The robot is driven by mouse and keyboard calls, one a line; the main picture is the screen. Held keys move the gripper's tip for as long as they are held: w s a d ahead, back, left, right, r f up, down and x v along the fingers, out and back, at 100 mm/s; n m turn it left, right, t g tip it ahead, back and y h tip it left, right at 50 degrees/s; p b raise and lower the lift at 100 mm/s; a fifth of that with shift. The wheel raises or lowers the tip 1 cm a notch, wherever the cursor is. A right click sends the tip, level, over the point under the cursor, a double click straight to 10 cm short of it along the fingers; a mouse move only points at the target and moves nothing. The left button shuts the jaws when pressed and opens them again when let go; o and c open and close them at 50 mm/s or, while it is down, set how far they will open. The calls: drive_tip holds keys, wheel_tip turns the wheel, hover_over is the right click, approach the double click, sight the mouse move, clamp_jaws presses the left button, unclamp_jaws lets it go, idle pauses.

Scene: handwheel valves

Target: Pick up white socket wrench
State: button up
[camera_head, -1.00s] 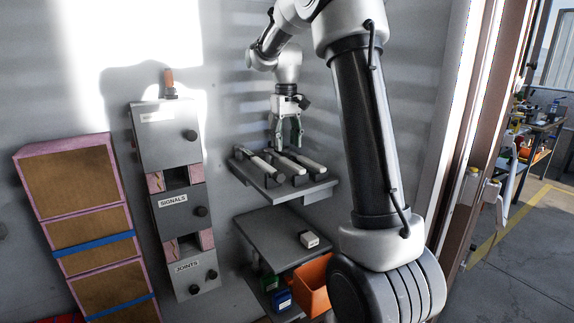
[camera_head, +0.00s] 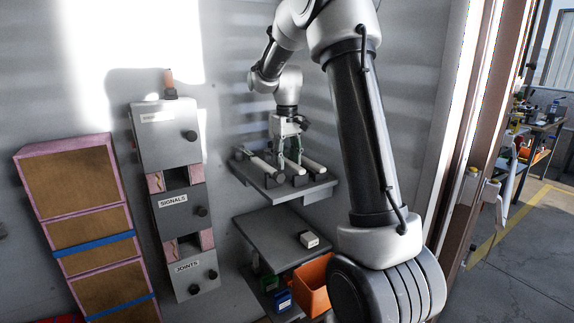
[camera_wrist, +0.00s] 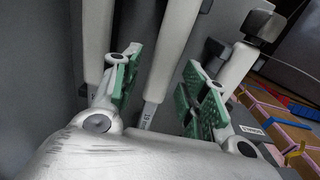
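Several white socket wrenches lie side by side in dark holders on the upper grey shelf (camera_head: 312,192). In the head view, one is at the left (camera_head: 259,165) and one at the right (camera_head: 309,162); the middle is partly behind the fingers. My gripper (camera_head: 290,158) is low over the middle of the row, pointing down. In the wrist view, my gripper (camera_wrist: 160,82) is open, its green pads apart. One white wrench handle (camera_wrist: 170,50) runs between the pads, with no clear contact. Another handle (camera_wrist: 96,40) lies left of the left finger.
A lower shelf (camera_head: 268,240) holds a small white block (camera_head: 309,240). An orange bin (camera_head: 313,284) stands beneath. A labelled grey cabinet column (camera_head: 170,190) and stacked brown boxes (camera_head: 72,190) stand to the left. The ribbed wall is close behind the shelf.

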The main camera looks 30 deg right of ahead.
sight(287, 160)
clamp_jaws()
wheel_tip(287, 160, up, 10)
drive_tip(key=shift+c, duration=1.7)
unclamp_jaws()
clamp_jaws()
